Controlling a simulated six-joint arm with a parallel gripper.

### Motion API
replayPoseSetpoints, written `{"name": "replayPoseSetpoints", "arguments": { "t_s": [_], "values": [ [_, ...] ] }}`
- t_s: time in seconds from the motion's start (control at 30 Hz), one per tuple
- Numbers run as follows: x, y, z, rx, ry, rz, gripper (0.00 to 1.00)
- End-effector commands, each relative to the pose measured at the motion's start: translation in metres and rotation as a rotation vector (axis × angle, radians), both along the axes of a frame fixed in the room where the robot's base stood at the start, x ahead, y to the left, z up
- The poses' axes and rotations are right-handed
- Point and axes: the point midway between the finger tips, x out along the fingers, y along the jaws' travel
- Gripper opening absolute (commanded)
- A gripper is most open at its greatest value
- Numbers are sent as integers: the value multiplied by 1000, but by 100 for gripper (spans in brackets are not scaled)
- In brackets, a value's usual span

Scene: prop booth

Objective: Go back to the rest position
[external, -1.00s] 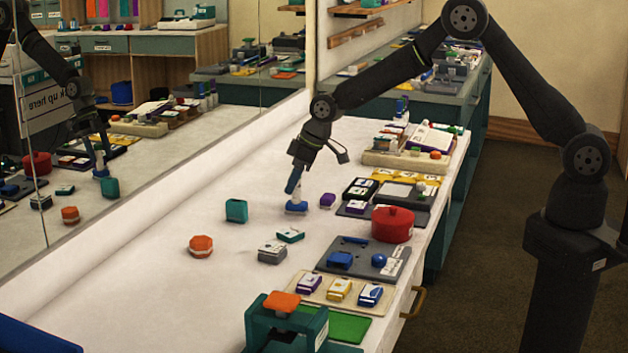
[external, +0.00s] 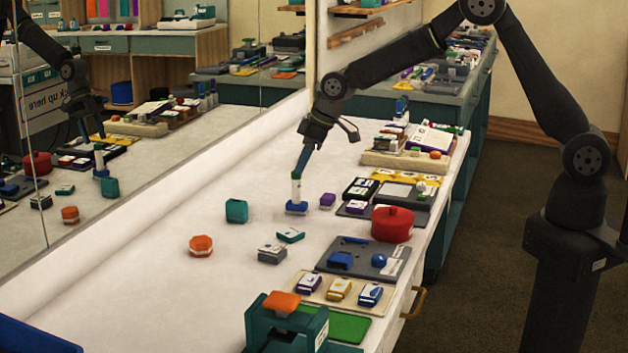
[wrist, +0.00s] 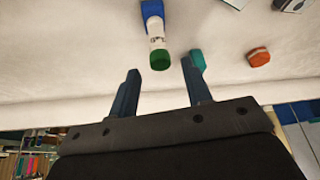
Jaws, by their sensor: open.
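My gripper (external: 298,170) is open and points down over the white table (external: 150,285). Just below its fingertips, a white tube with a blue base (external: 296,192) stands upright on the table. In the wrist view my gripper (wrist: 162,68) shows two spread fingers with nothing between them. There the tube (wrist: 157,35) shows a green top, just beyond the fingertips. In the external view its top is hidden behind a finger.
An orange piece (external: 201,246) and a red pot (external: 392,224) are nearer. A mirror (external: 165,90) lines the back.

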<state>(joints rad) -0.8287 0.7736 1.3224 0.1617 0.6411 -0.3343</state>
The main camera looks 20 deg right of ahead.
Motion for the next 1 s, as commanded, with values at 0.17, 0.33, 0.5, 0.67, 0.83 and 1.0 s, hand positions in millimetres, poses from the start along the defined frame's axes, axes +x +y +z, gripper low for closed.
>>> {"name": "replayPoseSetpoints", "arguments": {
  "t_s": [0.17, 0.33, 0.5, 0.67, 0.83, 1.0],
  "values": [
    [6, 12, -31, -1, 2, 0, 45],
    [12, 22, -58, -1, 2, 0, 45],
    [13, 23, -29, 4, -4, 1, 45],
    [19, 6, -6, 2, -1, -4, 45],
    [28, -23, 11, 1, -1, -4, 45],
    [36, -50, 28, 1, -1, -4, 45]
  ]
}}
